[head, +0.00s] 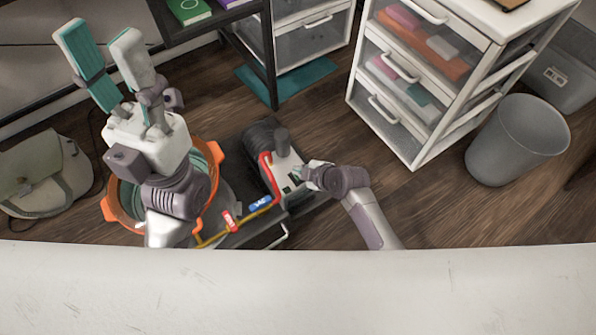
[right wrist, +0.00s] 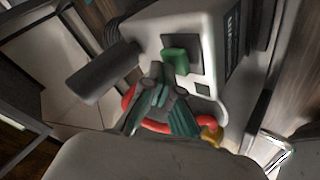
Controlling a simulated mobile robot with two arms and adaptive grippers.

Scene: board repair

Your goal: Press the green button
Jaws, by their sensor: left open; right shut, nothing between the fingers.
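The green button (right wrist: 174,57) sits on a dark plate on the face of a pale machine (right wrist: 200,30) in the right wrist view. The machine (head: 277,172) also shows low in the middle of the head view. My right gripper (right wrist: 165,86) is shut and empty, its fingertips just below the button in the picture. I cannot tell whether they touch the machine. In the head view my right gripper (head: 300,173) is at the machine's right side and hides part of its face. My left gripper (head: 99,40) is open and empty, raised at the left, away from the machine.
An orange bucket (head: 109,207) stands under my left arm. A red and yellow hose with a blue valve handle (head: 261,204) runs by the machine. A drawer cabinet (head: 417,150) and a grey bin (head: 517,140) stand at the right. Floor between machine and cabinet is clear.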

